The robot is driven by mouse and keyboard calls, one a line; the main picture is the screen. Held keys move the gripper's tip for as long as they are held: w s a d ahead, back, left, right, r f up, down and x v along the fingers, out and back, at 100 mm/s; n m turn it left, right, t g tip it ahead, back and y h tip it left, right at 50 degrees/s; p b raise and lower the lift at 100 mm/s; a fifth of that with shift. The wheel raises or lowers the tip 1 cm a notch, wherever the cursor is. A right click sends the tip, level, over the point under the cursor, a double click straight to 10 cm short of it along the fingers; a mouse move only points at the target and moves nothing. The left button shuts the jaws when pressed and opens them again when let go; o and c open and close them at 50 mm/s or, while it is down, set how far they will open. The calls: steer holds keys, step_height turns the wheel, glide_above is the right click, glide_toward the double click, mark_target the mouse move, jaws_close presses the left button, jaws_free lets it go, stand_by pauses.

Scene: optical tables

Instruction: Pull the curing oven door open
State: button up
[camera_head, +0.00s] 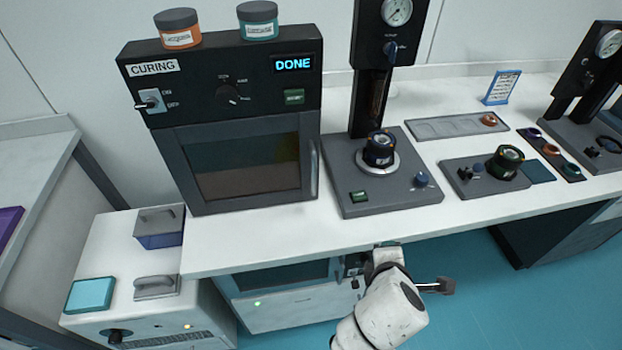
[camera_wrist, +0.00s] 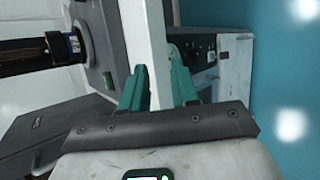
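The curing oven (camera_head: 220,75) stands at the back left of the white bench, with a lit DONE display. Its door (camera_head: 248,162) has a dark window and looks shut. The upright handle (camera_head: 314,168) is on the door's right edge. My gripper (camera_head: 386,248) is low at the bench's front edge, right of and nearer than the handle, apart from it. In the wrist view its two teal fingers (camera_wrist: 159,88) are apart, with the white bench edge showing between them. I cannot tell whether they touch the edge.
A press (camera_head: 378,185) stands right of the oven, near the handle. Two jars (camera_head: 177,28) (camera_head: 258,20) sit on the oven. A lower unit (camera_head: 290,300) is under the bench. The bench strip (camera_head: 260,232) before the oven door is clear.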

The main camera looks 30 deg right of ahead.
steer(key=w+a+r+n+t+h+b, duration=0.1)
steer(key=w+a+r+n+t+h, duration=0.1)
steer(key=w+a+r+n+t, duration=0.4)
steer(key=n+t+b, duration=0.1)
steer(key=n+t, duration=0.2)
steer(key=n, duration=0.8)
glide_toward(314, 176)
steer(key=shift+y, duration=0.3)
steer(key=x, duration=1)
steer(key=shift+w+d+r, duration=0.1)
steer(key=shift+w+d, duration=0.1)
jaws_close()
